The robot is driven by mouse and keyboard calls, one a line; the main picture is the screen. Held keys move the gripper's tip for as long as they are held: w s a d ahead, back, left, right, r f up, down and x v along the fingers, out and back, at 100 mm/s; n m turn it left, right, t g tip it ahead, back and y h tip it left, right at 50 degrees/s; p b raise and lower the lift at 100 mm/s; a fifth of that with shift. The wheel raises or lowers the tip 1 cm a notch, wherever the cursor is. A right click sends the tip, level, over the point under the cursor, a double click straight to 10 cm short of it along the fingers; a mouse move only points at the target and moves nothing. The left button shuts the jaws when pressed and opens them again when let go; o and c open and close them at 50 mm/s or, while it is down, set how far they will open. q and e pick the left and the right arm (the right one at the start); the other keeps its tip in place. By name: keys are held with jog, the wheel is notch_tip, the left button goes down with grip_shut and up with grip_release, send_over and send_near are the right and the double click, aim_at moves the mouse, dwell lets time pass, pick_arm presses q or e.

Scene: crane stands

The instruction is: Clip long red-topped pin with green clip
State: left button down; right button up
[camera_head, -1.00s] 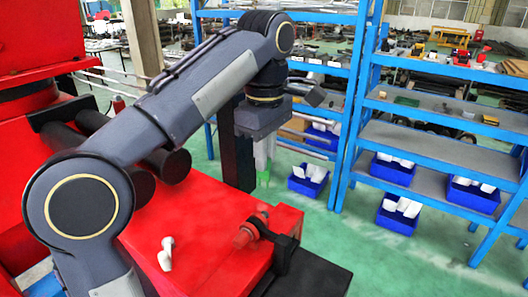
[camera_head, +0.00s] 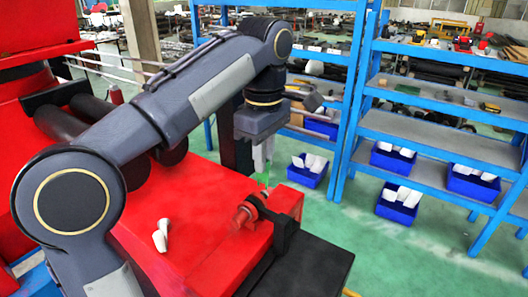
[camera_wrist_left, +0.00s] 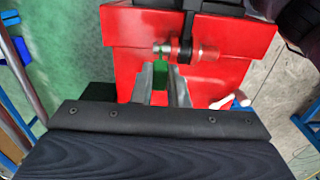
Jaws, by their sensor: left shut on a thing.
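My left gripper (camera_head: 264,168) points down over the red block and is shut on the green clip (camera_head: 266,182). In the left wrist view the green clip (camera_wrist_left: 160,75) sits between the fingers of my left gripper (camera_wrist_left: 162,84). The red-topped pin (camera_head: 243,215) lies horizontally through a black bracket (camera_head: 285,232). In the left wrist view the pin's red end (camera_wrist_left: 208,52) is right of the bracket, and its pale tip (camera_wrist_left: 162,48) sticks out left. The clip is close to that tip; I cannot tell whether they touch. My right gripper is not in view.
White pieces (camera_head: 161,236) lie on the red block (camera_head: 195,215), left of the pin. A black plate (camera_head: 305,270) is at the block's near right side. Blue shelves (camera_head: 430,140) with blue bins (camera_head: 393,157) stand beyond, across green floor.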

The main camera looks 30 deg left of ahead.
pick_arm(q)
jog(key=shift+f+b, duration=1.15)
jog(key=shift+f, duration=0.65)
dwell(0.4)
jog(key=c, duration=1.3)
grip_release()
jog(key=shift+c, duration=0.2)
notch_tip(320, 180, up, 5)
jog(key=p, duration=0.5)
jog(key=shift+p, duration=0.3)
